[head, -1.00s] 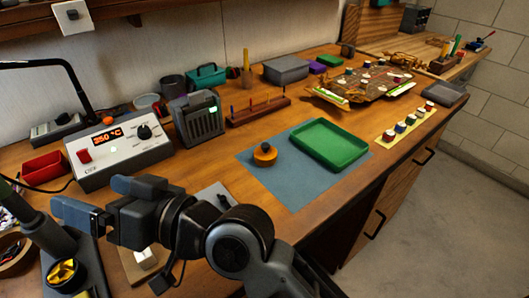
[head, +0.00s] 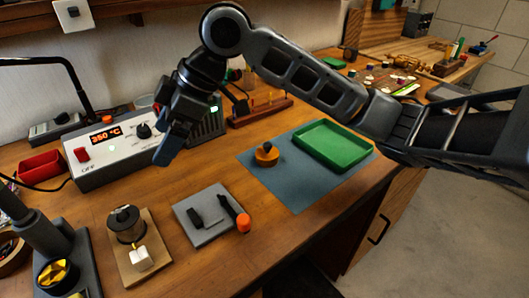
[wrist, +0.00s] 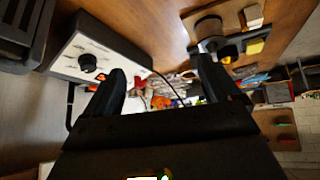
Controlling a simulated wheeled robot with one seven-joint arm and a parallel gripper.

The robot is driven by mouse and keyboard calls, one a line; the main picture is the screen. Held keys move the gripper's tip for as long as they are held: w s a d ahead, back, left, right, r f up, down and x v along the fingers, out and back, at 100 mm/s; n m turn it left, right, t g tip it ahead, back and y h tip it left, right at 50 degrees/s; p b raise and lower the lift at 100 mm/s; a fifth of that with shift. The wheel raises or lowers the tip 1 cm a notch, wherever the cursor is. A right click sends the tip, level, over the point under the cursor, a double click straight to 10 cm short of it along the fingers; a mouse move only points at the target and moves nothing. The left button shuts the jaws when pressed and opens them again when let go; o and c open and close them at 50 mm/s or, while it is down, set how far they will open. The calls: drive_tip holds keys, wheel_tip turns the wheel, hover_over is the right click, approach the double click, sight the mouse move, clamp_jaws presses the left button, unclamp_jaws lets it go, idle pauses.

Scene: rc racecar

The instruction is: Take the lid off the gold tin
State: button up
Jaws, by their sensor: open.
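The round orange-gold tin (head: 265,158) stands on the blue mat in the head view, left of the green tray. A small dark knob (head: 267,146) tops it, and its lid appears to be on. My gripper (head: 168,148) hangs over the back left of the bench, in front of the control box, well to the left of the tin and apart from it. In the wrist view my gripper (wrist: 165,85) has its two fingers spread with nothing held between them. The tin cannot be made out in the wrist view.
The control box (head: 115,155) and a dark vented unit (head: 214,128) stand behind my gripper. A green tray (head: 335,160) lies right of the tin. A grey plate (head: 195,232) and a wooden board (head: 125,272) lie nearer. My arm spans above the mat and tray.

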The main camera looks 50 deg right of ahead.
sight(268, 144)
drive_tip(key=s+d+g+h, duration=0.1)
drive_tip(key=s+d, duration=0.1)
drive_tip(key=d, duration=0.3)
drive_tip(key=s+d+f+g+h, duration=0.1)
drive_tip(key=s+d+g+h, duration=0.1)
drive_tip(key=d, duration=0.4)
drive_tip(key=s+d+f+g+h, duration=0.1)
drive_tip(key=s+d+h, duration=0.1)
drive_tip(key=s+d, duration=0.2)
drive_tip(key=shift+s+d+m+g+b, duration=0.2)
drive_tip(key=shift+d+m+g+b, duration=0.15)
drive_tip(key=shift+d, duration=0.9)
drive_tip(key=shift+s+d+f, duration=0.1)
drive_tip(key=shift+d+f, duration=0.05)
drive_tip(key=shift+d, duration=0.05)
drive_tip(key=f, duration=0.7)
drive_tip(key=shift+s+d+f+p, duration=0.1)
drive_tip(key=shift+d+p, duration=0.2)
drive_tip(key=shift+p, duration=0.05)
drive_tip(key=shift+c, duration=0.3)
drive_tip(key=c, duration=1.1)
